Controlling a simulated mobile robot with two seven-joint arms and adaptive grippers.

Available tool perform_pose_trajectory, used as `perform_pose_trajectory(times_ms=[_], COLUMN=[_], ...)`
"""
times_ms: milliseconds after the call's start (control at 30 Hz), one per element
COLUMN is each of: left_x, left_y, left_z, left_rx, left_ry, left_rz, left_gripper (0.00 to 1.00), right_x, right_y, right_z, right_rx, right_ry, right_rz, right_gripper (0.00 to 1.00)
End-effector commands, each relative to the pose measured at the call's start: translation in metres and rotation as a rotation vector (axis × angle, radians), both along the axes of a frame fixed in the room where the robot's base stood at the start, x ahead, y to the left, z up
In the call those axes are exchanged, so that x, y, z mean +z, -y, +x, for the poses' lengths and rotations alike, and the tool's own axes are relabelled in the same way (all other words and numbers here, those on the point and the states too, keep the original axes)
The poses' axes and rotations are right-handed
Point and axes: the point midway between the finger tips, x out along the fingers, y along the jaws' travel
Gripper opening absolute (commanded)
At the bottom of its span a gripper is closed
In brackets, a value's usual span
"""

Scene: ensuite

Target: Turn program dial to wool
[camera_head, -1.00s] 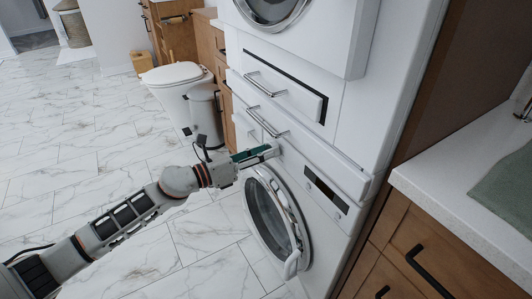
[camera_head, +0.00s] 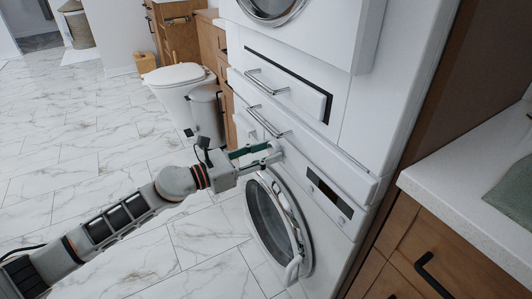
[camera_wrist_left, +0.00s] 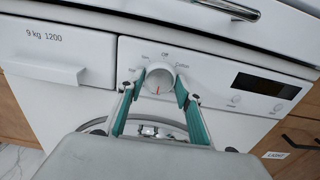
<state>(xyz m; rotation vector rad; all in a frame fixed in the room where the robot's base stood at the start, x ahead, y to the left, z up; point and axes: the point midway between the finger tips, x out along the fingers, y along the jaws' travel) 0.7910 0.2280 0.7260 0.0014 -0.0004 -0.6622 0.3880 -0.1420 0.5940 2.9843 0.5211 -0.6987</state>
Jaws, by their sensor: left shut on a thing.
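The washing machine (camera_head: 338,212) stands below a second white appliance in the head view. Its round white program dial (camera_wrist_left: 160,78) is on the control panel in the left wrist view, with small labels around it. "Off" is above it and "Cotton" to its right; the labels at left are too small to read surely. My left gripper (camera_head: 270,153) is at the panel. In the wrist view its green-padded fingers (camera_wrist_left: 160,85) are closed on the dial from both sides. My right gripper is not in view.
The detergent drawer (camera_wrist_left: 50,62), marked "9 kg 1200", is left of the dial, and a dark display (camera_wrist_left: 265,84) is right. The round door (camera_head: 277,225) is below. A drawer handle (camera_head: 265,122) projects above my gripper. A counter (camera_head: 470,165) stands at right.

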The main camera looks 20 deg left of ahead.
Motion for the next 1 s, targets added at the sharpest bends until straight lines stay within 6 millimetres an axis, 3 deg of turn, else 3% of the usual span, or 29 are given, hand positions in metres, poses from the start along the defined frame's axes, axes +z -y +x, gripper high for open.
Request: perform_pose_trajectory(times_ms=[233, 267, 300, 733, 1000], left_x=[0.0, 0.0, 0.001, 0.0, -0.002], left_y=[0.0, 0.0, 0.0, -0.003, -0.028], left_z=[0.0, 0.0, 0.0, -0.004, -0.035], left_rx=[0.0, 0.0, 0.0, 0.0, 0.001], left_ry=[0.0, 0.0, 0.0, -0.002, -0.004], left_rz=[0.0, 0.0, 0.0, -0.001, -0.001], left_gripper=[0.13, 0.42, 0.52, 0.52, 0.52], right_x=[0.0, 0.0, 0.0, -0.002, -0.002], right_y=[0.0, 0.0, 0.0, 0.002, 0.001], right_z=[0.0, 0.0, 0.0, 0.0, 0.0], right_rx=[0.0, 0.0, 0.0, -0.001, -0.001], right_ry=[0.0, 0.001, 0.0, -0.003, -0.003], right_rz=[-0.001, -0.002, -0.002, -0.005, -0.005], right_gripper=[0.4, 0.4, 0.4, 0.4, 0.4])
